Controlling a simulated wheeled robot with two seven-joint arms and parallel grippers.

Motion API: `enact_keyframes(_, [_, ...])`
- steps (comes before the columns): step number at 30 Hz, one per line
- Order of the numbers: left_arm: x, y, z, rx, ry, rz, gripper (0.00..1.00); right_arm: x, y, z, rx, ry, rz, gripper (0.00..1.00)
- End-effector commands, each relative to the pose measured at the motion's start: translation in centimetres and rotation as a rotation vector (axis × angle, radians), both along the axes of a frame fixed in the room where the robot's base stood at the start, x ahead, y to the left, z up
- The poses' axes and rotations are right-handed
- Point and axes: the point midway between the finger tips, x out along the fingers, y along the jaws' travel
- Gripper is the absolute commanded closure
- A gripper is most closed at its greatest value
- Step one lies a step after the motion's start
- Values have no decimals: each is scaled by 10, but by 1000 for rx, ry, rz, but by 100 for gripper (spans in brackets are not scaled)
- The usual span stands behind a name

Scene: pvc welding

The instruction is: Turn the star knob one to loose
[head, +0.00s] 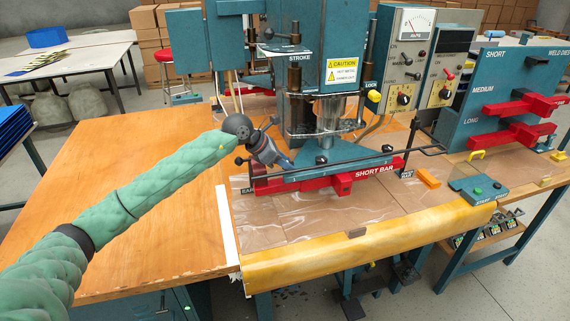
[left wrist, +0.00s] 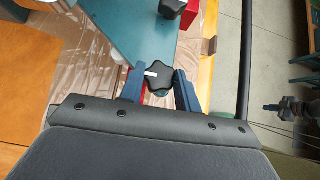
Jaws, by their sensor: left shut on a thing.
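A black star knob (left wrist: 160,76) with a white mark sits between the two blue fingers of my left gripper (left wrist: 159,88) in the left wrist view. The fingers are shut on its sides. In the head view my left gripper (head: 283,160) reaches the left end of the red short bar (head: 342,183), under the press, and hides the knob there. A second black star knob (left wrist: 172,8) stands farther along the teal plate in the left wrist view. My right gripper is in neither view.
The teal press (head: 337,40) rises behind the bar. An orange block (head: 428,178) and a green-button start box (head: 477,190) are at the right. The wooden tabletop at left is clear.

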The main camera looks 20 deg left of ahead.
Motion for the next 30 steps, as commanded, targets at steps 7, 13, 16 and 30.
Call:
enact_keyframes(7, [0, 1, 1, 0, 0, 8, 90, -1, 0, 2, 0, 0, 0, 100])
enact_keyframes(13, [1, 1, 1, 0, 0, 7, 63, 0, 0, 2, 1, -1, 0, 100])
enact_keyframes(16, [0, 1, 0, 0, 0, 7, 45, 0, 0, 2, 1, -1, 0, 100])
enact_keyframes(30, [-4, 8, 7, -1, -1, 7, 45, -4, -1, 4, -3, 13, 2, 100])
